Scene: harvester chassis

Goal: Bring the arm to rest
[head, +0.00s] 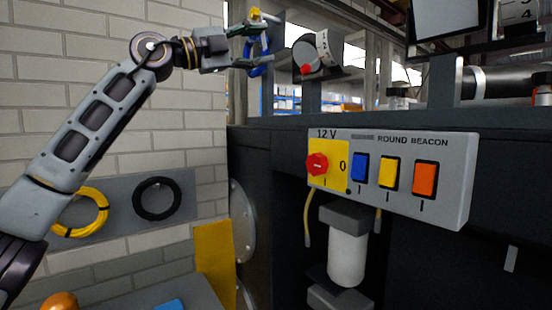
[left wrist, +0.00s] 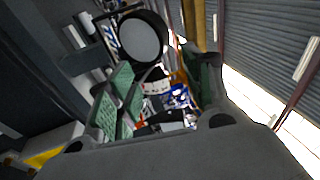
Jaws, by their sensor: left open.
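My left arm comes in from the left of the head view, raised in front of the brick wall. My left gripper (head: 262,38) is at the top, left of the machine's upper frame, with its fingers spread and nothing seen between them. In the left wrist view its two green-padded fingers (left wrist: 160,95) stand apart, with a blurred background between them. My right gripper is in neither view.
A grey control panel (head: 455,182) with a red knob (head: 317,163) and coloured switches is on the dark chassis (head: 270,150). A round gauge-like part (head: 307,55) is right of the gripper. Yellow (head: 80,212) and black (head: 157,198) coils hang on the wall.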

